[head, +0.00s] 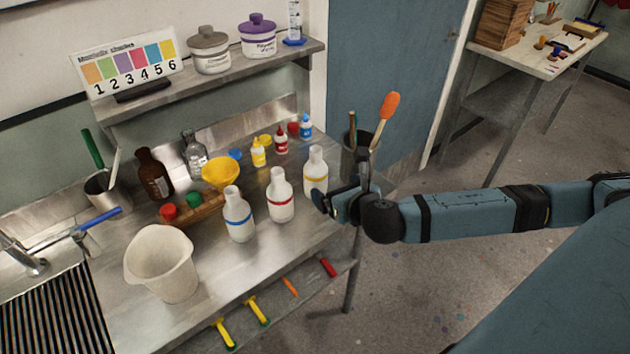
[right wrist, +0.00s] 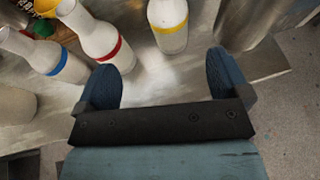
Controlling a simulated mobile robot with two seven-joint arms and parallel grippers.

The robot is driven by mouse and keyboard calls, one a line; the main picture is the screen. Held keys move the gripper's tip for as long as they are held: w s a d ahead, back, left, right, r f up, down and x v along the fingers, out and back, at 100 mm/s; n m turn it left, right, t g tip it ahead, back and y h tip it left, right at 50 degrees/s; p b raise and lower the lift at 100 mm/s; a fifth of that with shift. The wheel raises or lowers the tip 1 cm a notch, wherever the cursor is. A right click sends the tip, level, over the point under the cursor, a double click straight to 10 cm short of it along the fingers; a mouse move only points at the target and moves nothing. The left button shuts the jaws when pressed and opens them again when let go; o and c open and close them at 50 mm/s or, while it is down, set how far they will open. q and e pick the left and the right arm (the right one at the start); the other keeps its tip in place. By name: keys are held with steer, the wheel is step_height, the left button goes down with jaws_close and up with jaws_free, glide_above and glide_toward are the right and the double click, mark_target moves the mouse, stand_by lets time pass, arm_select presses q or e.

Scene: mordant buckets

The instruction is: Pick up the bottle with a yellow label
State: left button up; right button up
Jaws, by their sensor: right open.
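The white bottle with a yellow label band (head: 315,166) stands upright at the right end of the steel counter. It also shows in the right wrist view (right wrist: 168,38), at the top, ahead of the gap between the fingers. My right gripper (head: 326,202) is close by it on the near right side. In the right wrist view its two fingers (right wrist: 165,70) are spread wide with nothing between them. Two similar white bottles, one with a red band (head: 280,196) and one with a blue band (head: 238,214), stand to the left. My left gripper is out of view.
A dark container (head: 357,163) holding an orange-tipped tool stands behind the gripper. A white pitcher (head: 162,264), a yellow funnel (head: 221,173) and small dropper bottles share the counter (head: 225,270). The counter's right edge is close to the yellow-banded bottle.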

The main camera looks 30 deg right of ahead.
mark_target(318, 175)
steer(key=x, duration=0.7)
steer(key=shift+w+d, duration=0.15)
steer(key=shift+d, duration=0.05)
steer(key=shift+w+d+f, duration=0.1)
steer(key=shift+w+f, duration=0.1)
steer(key=shift+w, duration=0.3)
steer(key=x, duration=0.3)
steer(key=p+x, duration=0.1)
steer(key=x, duration=0.1)
steer(key=shift+d, duration=0.35)
steer(key=c, duration=1.2)
steer(key=shift+o, duration=0.2)
steer(key=shift+r, duration=0.1)
step_height(318, 175, up, 20)
steer(key=shift+p, duration=0.4)
